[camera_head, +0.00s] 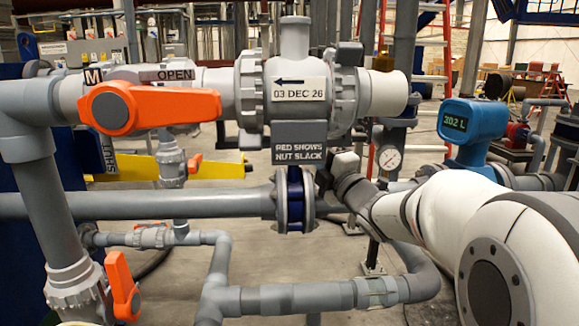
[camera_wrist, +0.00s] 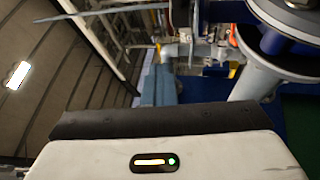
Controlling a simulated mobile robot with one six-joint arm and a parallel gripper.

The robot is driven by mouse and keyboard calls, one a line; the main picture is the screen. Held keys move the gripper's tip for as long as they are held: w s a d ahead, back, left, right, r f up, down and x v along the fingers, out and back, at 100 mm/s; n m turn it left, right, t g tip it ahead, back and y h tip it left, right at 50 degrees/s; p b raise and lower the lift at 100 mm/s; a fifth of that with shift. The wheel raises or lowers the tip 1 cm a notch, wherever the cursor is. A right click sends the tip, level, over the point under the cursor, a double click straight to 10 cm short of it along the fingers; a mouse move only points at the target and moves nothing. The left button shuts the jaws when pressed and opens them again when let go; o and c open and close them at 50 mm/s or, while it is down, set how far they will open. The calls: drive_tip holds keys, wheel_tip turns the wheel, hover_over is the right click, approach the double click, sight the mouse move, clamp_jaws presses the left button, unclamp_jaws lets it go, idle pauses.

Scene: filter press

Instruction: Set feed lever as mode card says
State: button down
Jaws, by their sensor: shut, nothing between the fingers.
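A large orange lever (camera_head: 150,107) lies level on a grey pipe valve, its handle reaching right from the pivot. An OPEN plate (camera_head: 166,75) sits just above the handle and an M plate (camera_head: 93,76) above the pivot. A SHUT plate (camera_head: 108,152), turned sideways, is below. I cannot tell which lever is the feed lever. I make out no card that I can name the mode card. My gripper's dark edge (camera_wrist: 150,122) and white, lit housing fill the bottom of the wrist view. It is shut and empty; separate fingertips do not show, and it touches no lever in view.
A smaller orange lever (camera_head: 121,285) hangs steeply at lower left. A white plate (camera_head: 298,90) reads 03 DEC 26 under a left arrow. A plate below (camera_head: 299,153) reads RED SHOWS NUT SLACK. A gauge (camera_head: 389,157) and blue meter (camera_head: 473,127) stand right. Pipes cross the front.

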drive_tip(key=shift+s+a+b, duration=0.15)
drive_tip(key=shift+a+b, duration=1.05)
drive_tip(key=shift+a, duration=0.25)
drive_tip(key=shift+s+a+b, duration=0.1)
drive_tip(key=shift+a+b, duration=1.1)
drive_tip(key=shift+a, duration=0.25)
drive_tip(key=c, duration=2.1)
unclamp_jaws()
drive_tip(key=shift+c, duration=0.2)
drive_tip(key=o, duration=1.1)
drive_tip(key=shift+o, duration=0.2)
drive_tip(key=b+v, duration=0.2)
drive_tip(key=v, duration=0.7)
drive_tip(key=shift+b, duration=0.4)
